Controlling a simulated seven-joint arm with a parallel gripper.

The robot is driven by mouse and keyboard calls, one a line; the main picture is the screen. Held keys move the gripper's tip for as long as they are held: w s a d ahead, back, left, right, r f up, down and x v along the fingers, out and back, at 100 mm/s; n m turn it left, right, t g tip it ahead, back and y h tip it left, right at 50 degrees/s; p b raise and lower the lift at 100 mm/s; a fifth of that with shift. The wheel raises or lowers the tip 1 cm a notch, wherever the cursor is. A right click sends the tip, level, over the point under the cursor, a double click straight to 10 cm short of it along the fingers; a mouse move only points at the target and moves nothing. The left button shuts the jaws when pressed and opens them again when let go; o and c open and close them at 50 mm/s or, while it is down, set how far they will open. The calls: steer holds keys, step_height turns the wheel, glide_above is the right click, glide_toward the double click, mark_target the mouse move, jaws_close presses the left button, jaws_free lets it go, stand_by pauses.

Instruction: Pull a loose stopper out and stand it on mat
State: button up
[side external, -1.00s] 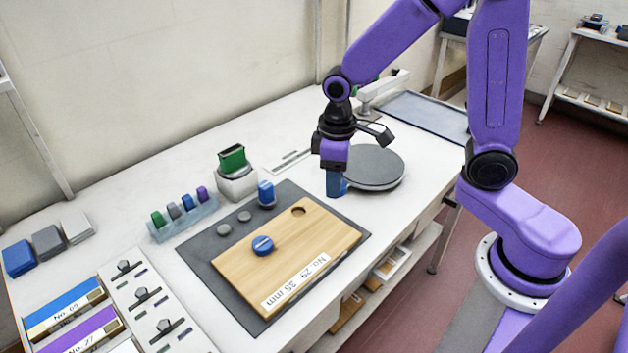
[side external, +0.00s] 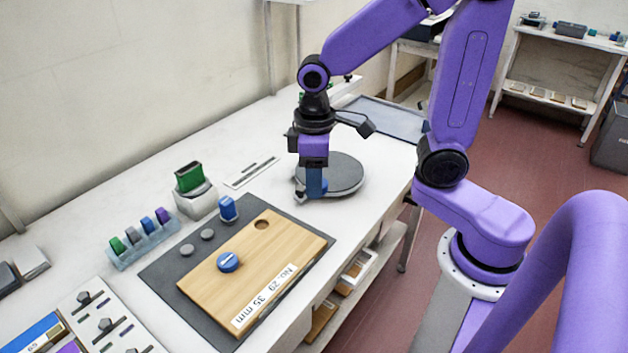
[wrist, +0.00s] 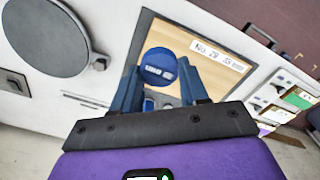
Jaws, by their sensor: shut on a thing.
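The wooden board (side external: 200,290), labelled "No. 29 35 mm", lies on a dark grey mat (side external: 160,275). A round blue stopper (side external: 228,262) with a white stripe sits in the board. An open hole (side external: 262,224) shows near the board's far end. A blue piece with a white mark (side external: 228,208) stands on the mat behind the board. My gripper (side external: 314,190) is beside the round grey plate, away from the mat. In the wrist view its blue fingers (wrist: 160,78) are shut on a round blue stopper (wrist: 158,67) with white lettering. In the side view the fingers largely hide it.
The round grey plate (side external: 345,175) is right beside my gripper.

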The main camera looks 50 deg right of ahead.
steer(key=shift+r, duration=1.35)
steer(key=w+f, duration=0.4)
steer(key=w, duration=0.3)
steer(key=w+d+f, duration=0.1)
steer(key=w+f, duration=0.4)
steer(key=w, duration=0.2)
steer(key=w+d+f, duration=0.1)
steer(key=w+f, duration=0.4)
steer(key=w, duration=0.2)
steer(key=shift+d, duration=0.1)
steer(key=shift+w+f, duration=0.55)
steer(key=shift+f, duration=0.1)
steer(key=shift+w+f, duration=0.1)
steer(key=shift+f, duration=1.55)
steer(key=shift+f, duration=0.1)
